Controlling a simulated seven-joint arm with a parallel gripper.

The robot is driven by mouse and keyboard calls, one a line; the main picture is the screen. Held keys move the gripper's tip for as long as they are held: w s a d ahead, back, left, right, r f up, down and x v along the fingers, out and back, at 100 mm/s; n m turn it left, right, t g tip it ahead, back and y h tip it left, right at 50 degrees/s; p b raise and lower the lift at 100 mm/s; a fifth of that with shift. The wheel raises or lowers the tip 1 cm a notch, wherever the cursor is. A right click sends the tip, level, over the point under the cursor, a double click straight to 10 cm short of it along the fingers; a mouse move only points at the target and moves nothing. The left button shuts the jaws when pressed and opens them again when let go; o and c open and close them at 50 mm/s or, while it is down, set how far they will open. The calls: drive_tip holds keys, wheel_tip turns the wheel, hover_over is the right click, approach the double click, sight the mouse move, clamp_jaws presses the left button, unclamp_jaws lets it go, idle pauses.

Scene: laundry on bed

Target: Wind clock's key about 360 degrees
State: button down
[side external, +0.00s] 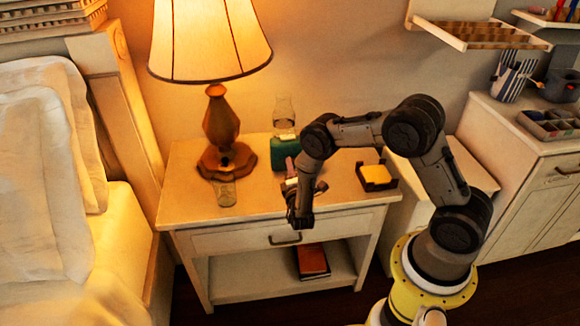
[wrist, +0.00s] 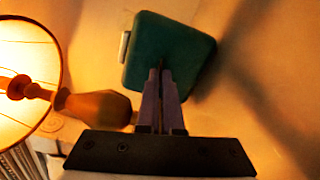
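The clock is a teal-green box (side external: 285,153) standing on the nightstand, right of the lamp. In the wrist view the clock (wrist: 170,50) fills the top middle, with a small pale part on its left side. My gripper (side external: 291,163) reaches toward the clock's near side. In the wrist view my gripper's two fingers (wrist: 160,78) are close together, tips at the clock's lower edge. A thin dark piece, seemingly the key (wrist: 160,64), shows between the tips; its shape and angle are mostly hidden.
A lit lamp (side external: 221,125) stands left of the clock, with a drinking glass (side external: 225,192) before it. A glass vessel (side external: 284,115) shows behind the clock. A dark holder with a yellow block (side external: 376,175) lies right on the nightstand (side external: 335,197).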

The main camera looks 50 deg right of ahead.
drive_tip(key=shift+m, duration=0.6)
drive_tip(key=c, duration=1.1)
unclamp_jaws()
drive_tip(key=shift+o, duration=0.2)
drive_tip(key=v, duration=1.4)
drive_tip(key=shift+d+r, duration=0.1)
